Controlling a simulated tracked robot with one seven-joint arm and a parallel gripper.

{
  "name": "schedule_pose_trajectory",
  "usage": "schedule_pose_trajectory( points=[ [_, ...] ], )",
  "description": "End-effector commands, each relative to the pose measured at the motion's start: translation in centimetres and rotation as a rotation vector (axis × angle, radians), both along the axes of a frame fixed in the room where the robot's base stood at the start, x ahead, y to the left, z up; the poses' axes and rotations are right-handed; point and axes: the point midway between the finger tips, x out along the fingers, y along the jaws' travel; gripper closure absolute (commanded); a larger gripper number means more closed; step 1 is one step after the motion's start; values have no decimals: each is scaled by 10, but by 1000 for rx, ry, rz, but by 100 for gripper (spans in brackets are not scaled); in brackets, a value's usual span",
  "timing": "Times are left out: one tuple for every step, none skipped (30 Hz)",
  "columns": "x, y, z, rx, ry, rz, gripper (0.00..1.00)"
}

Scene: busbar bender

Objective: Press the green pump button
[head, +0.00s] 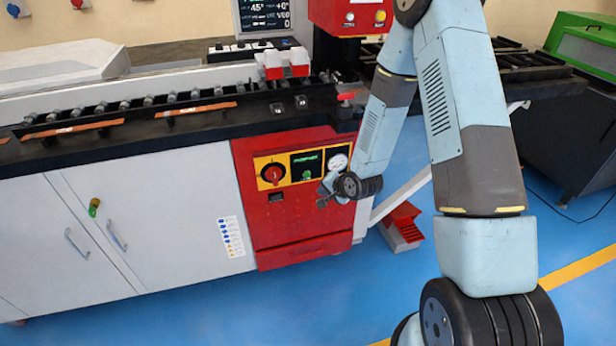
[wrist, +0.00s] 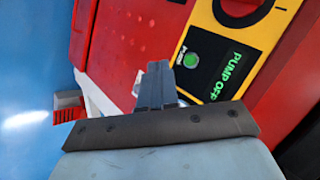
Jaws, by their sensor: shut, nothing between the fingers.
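The green pump button (head: 307,176) is on the black and yellow control panel of the red cabinet. In the wrist view the button (wrist: 191,60) is a small round green disc in a dark surround, beside a display (wrist: 228,76) reading "PUMP OFF" in green. My gripper (head: 322,202) is in front of the panel, below and right of the button in the head view. In the wrist view its fingers (wrist: 156,72) are shut and empty, with the tips just left of the button. The button is uncovered; I cannot tell how far the tips are from the panel.
A red rotary knob (head: 273,174) on yellow is left of the display, and a round gauge (head: 337,161) is to its right. The roller bench (head: 150,138) overhangs the panel. A red step-like block (head: 402,226) stands on the blue floor to the right.

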Motion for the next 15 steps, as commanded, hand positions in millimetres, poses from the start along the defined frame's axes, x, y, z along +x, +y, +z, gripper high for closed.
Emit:
schedule_pose_trajectory(
  points=[
    [-3, 4, -10, 24, 11, -7, 100],
    [-5, 6, -14, 37, 13, -11, 100],
    [-6, 9, -18, 53, 16, -16, 100],
    [-7, 10, -21, 62, 19, -20, 100],
    [-8, 11, -23, 71, 20, -22, 100],
    [-9, 13, -26, 80, 22, -25, 100],
    [-9, 13, -27, 84, 23, -27, 100],
    [-10, 14, -28, 88, 24, -28, 100],
    [-10, 14, -29, 91, 24, -29, 100],
    [-10, 15, -29, 93, 24, -29, 100],
    [-10, 15, -29, 93, 24, -29, 100],
    [-10, 15, -29, 93, 24, -29, 100],
    [-10, 15, -29, 93, 24, -29, 100],
    [-10, 15, -29, 93, 24, -29, 100],
    [-10, 15, -28, 92, 24, -28, 100]
  ],
)
